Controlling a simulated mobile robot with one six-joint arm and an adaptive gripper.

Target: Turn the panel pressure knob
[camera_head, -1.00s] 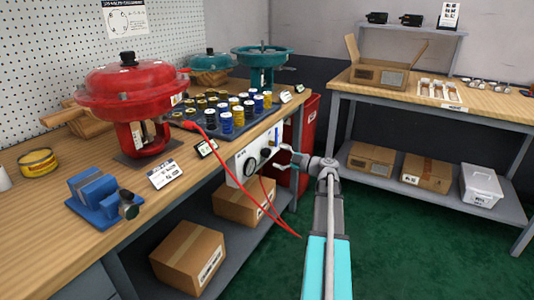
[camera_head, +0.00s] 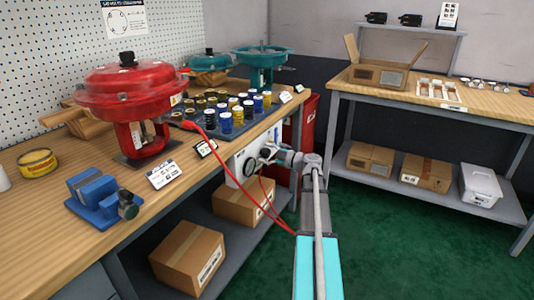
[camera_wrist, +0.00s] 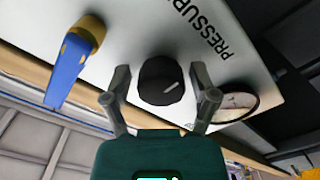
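The black pressure knob (camera_wrist: 161,82) has a white mark and sits on the pale panel (camera_wrist: 150,30) with the lettering "PRESSURE", in the wrist view. My gripper (camera_wrist: 161,72) is open, with one finger on each side of the knob. A gap shows between the knob and each finger, so I see no contact. In the head view my gripper (camera_head: 266,153) is at the front of the white panel (camera_head: 236,158) under the bench edge. It hides the knob there.
A round gauge (camera_wrist: 236,102) is close beside the right finger in the wrist view. A blue-handled valve with a yellow base (camera_wrist: 75,60) is to the left. A red hose (camera_head: 272,222) hangs in front of the panel. Cardboard boxes (camera_head: 190,260) stand on the shelf below.

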